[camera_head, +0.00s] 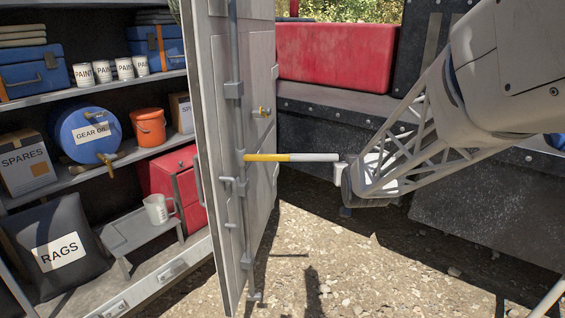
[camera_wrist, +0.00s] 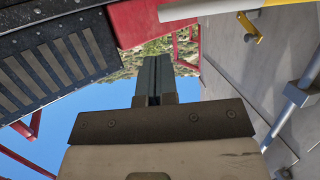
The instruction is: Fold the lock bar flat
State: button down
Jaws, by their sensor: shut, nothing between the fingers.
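The lock bar (camera_head: 290,157), with a yellow inner part and a pale grey outer part, sticks out sideways from the vertical rod on the open cabinet door (camera_head: 215,130). It stands roughly level, its free end pointing right. It also shows along the top edge of the wrist view (camera_wrist: 190,9). My gripper (camera_head: 341,173) is just right of and slightly below the bar's free end; whether they touch I cannot tell. In the wrist view my gripper (camera_wrist: 157,63) has its fingers together with nothing between them.
The door carries a rod, brackets and a small yellow latch (camera_head: 262,111). Left of it, cabinet shelves hold a blue gear oil drum (camera_head: 86,133), an orange bucket (camera_head: 148,127) and a rags bag (camera_head: 57,248). A dark wall with a red box (camera_head: 335,55) stands behind. Gravel below is open.

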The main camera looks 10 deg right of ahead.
jog(key=x, duration=1)
jog(key=shift+w, duration=0.3)
jog(key=shift+w+d, duration=0.1)
jog(key=shift+w, duration=0.15)
dwell(0.5)
